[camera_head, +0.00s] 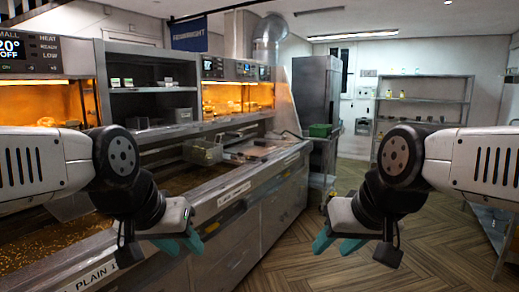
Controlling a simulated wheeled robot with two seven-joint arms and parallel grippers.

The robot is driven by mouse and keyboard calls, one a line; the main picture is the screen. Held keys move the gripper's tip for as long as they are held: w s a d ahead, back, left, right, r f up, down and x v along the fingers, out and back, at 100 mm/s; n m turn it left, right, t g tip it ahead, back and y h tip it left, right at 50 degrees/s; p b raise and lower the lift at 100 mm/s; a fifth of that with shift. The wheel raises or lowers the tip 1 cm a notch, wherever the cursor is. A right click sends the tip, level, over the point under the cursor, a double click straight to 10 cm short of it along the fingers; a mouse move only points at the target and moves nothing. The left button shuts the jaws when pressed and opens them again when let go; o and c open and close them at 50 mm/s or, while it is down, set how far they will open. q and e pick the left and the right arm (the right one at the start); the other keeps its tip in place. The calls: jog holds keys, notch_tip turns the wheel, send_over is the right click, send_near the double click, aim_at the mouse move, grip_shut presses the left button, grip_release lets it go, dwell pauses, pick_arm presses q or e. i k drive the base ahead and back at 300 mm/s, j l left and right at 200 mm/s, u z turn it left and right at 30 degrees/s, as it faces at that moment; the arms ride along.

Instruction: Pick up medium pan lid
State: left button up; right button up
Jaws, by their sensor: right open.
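No medium pan lid can be made out in the head view. My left gripper (182,243) hangs in front of the near frying counter, with its teal fingertips apart and nothing seen between them. My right gripper (335,243) is open and empty over the wooden floor, with its teal fingertips apart. Neither gripper touches anything that I can see.
The frying counter (240,184) runs along the left, with a wire basket (203,151) on it. A green bin (320,130) sits on a cart (322,155) ahead. A wire shelf (421,101) stands at the back right. The wooden floor (300,265) between is clear.

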aim_at(260, 144)
jog(key=i+l+z, duration=0.35)
jog(key=i, duration=0.65)
jog(key=i+z, duration=0.35)
jog(key=i, duration=0.65)
jog(key=i+z, duration=0.2)
jog(key=i, duration=1.6)
jog(key=i+u, duration=0.4)
jog(key=i+l+u, duration=0.1)
jog(key=i+u, duration=0.25)
jog(key=i+j+u, duration=0.15)
jog(key=i+u, duration=0.3)
jog(key=i+j+u, duration=0.1)
jog(key=i+u, duration=0.15)
jog(key=u, duration=0.2)
jog(key=i+l+u, duration=0.1)
jog(key=i+u, duration=0.35)
jog(key=k, duration=0.05)
